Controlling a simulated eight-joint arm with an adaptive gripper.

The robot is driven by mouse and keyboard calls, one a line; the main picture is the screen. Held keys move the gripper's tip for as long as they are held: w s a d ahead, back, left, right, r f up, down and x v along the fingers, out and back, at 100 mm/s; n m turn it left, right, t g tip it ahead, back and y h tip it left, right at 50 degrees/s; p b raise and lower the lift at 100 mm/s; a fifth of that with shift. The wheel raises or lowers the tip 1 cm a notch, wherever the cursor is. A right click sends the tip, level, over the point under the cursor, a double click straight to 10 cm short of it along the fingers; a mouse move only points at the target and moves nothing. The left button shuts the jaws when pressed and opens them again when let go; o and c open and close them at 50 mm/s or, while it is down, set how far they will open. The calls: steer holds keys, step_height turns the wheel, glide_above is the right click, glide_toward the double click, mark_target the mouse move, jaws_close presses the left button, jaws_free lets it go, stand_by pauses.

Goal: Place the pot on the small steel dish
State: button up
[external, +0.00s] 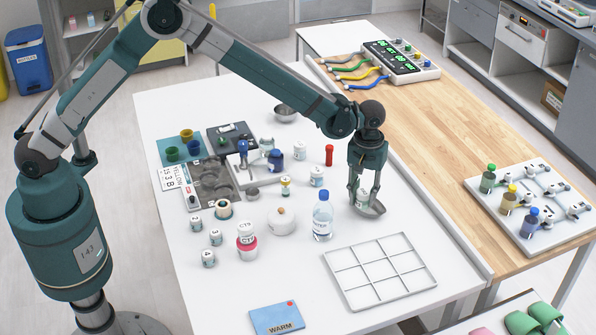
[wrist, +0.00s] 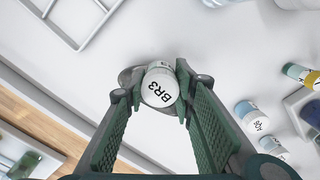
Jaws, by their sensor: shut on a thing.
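The pot (wrist: 160,84), with a white lid marked BR3, is between the fingertips of my gripper (wrist: 154,88) in the wrist view. My gripper (external: 366,190) is shut on it and points down over the right part of the white table. In the external view the pot (external: 361,199) shows only in part between the fingers. The small steel dish (external: 374,210) is directly under the pot, and its grey rim shows behind the pot in the wrist view (wrist: 125,76). I cannot tell whether the pot touches the dish.
A water bottle (external: 322,217) stands just left of my gripper. A white wire grid (external: 380,271) lies in front. A white round jar (external: 282,221), small labelled pots and a red cylinder (external: 329,155) stand to the left. Another steel bowl (external: 286,112) is farther back.

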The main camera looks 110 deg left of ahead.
mark_target(364, 192)
steer(key=shift+f+b, duration=0.55)
steer(key=shift+f, duration=0.05)
stand_by(0.3)
steer(key=o, duration=0.9)
steer(key=shift+o, duration=0.2)
steer(key=shift+r, duration=0.15)
steer(key=shift+r+p, duration=0.65)
step_height(364, 192, up, 12)
steer(key=shift+f, duration=0.15)
